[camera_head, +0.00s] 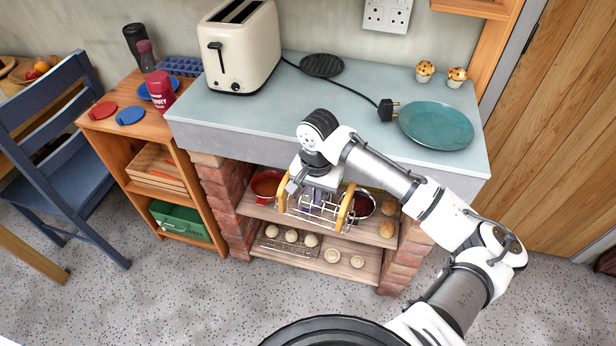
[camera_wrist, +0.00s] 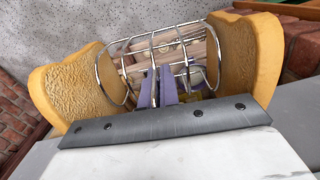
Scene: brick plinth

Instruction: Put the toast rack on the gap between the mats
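The toast rack (camera_head: 318,210) is a silver wire frame with a tan, bread-shaped slab at each end. It is in front of the plinth's open shelves, below the worktop edge. My gripper (camera_head: 319,193) is above its middle. In the wrist view the purple fingers (camera_wrist: 160,88) are close together at the middle of the rack (camera_wrist: 125,48) and appear shut on it; the exact contact is hard to see.
The worktop (camera_head: 290,110) bears a toaster (camera_head: 240,50), a black round trivet (camera_head: 322,65), a plug (camera_head: 387,110), a teal plate (camera_head: 436,125) and two muffins. A red jar (camera_head: 160,90) and dark bottles crowd the side unit. Shelves below hold bowls and rolls.

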